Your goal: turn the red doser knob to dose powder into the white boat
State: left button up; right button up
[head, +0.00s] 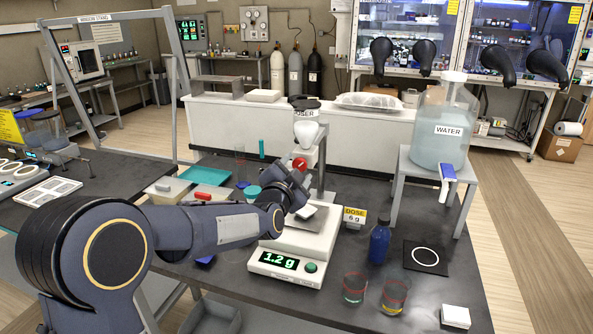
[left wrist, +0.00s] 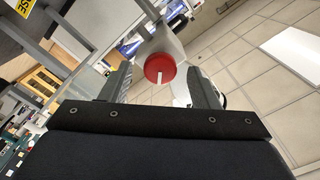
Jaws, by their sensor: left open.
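The red doser knob (head: 299,164) is on the front of the white doser (head: 306,132). In the left wrist view the round red knob (left wrist: 160,69) with a white mark lies between the two fingers. My left gripper (head: 291,184) is open close to the knob; I cannot tell whether the fingers touch it. It also shows in the left wrist view (left wrist: 163,88). The white boat (head: 306,212) is on the scale below the doser, partly hidden by my gripper. The scale (head: 298,250) reads 1.2 g. A sign (head: 354,216) says dose 6 g. My right gripper is out of view.
A water bottle (head: 444,125) stands on a grey stand at right. A blue bottle (head: 379,242), two beakers (head: 355,287) and a dark pad with a white ring (head: 425,257) are right of the scale. A teal tray (head: 206,176) is at the back left.

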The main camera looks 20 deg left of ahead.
pick_arm(q)
jog(key=s+b, duration=0.1)
jog(key=s, duration=0.6)
jog(key=shift+s+a, duration=0.15)
jog(key=s+f+n+g+h, duration=0.1)
jog(key=s+f+n+g, duration=0.2)
jog(key=s, duration=0.8)
jog(key=s+f+n+g+h, duration=0.1)
jog(key=s+f+n+g, duration=0.3)
jog(key=s+f, duration=0.3)
jog(key=s+f+n+g+h, duration=0.1)
jog(key=s+f+n+g, duration=0.3)
jog(key=s, duration=1.2)
jog(key=shift+s+a+f+g, duration=0.2)
jog(key=shift+s+f+g, duration=0.2)
jog(key=shift+f+g, duration=0.35)
jog(key=shift+w, duration=0.1)
